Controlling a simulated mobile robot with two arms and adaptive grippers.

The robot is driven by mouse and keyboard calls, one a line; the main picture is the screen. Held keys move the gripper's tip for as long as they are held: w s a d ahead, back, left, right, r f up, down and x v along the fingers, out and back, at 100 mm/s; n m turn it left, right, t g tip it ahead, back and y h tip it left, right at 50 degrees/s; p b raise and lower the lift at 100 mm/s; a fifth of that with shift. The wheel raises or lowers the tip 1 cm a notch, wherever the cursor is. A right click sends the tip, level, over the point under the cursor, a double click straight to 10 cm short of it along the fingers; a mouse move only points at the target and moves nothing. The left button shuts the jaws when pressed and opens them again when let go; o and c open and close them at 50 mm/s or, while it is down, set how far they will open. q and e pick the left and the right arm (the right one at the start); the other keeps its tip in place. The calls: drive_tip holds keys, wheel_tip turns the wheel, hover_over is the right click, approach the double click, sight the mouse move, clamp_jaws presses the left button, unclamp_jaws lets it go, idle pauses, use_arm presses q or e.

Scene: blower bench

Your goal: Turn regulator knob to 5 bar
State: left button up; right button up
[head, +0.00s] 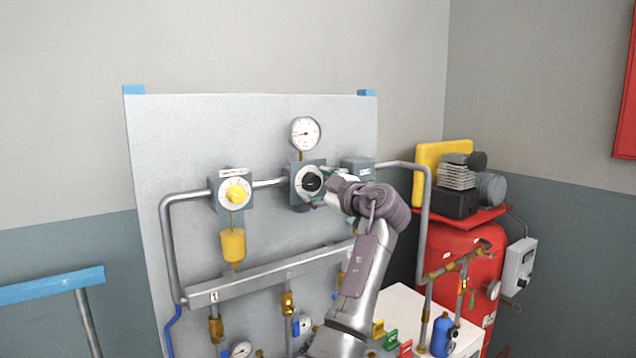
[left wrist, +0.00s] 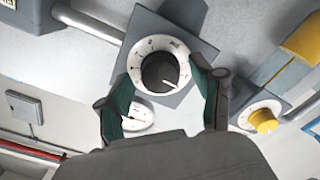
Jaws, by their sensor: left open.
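The regulator knob (head: 311,183) is black, on a white scaled dial in a grey-blue square block on the panel. In the left wrist view the knob (left wrist: 160,72) shows a white pointer mark; the scale numbers are too small to read surely. My left gripper (head: 318,186) is at the dial, and in the left wrist view its open green-lined fingers (left wrist: 160,88) stand on either side of the dial, apart from the black knob. The round pressure gauge (head: 305,133) sits above the regulator; its reading is too small to tell. My right gripper is in neither view.
A yellow knob (head: 237,194) on a similar block is to the left, with a yellow bowl (head: 232,246) below. Grey pipes and a manifold (head: 265,280) with brass valves cross the panel. A red tank (head: 450,265) and white table (head: 400,305) stand at right.

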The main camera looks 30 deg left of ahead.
use_arm(q)
drive_tip(key=c, duration=1.2)
drive_tip(key=shift+o, duration=0.2)
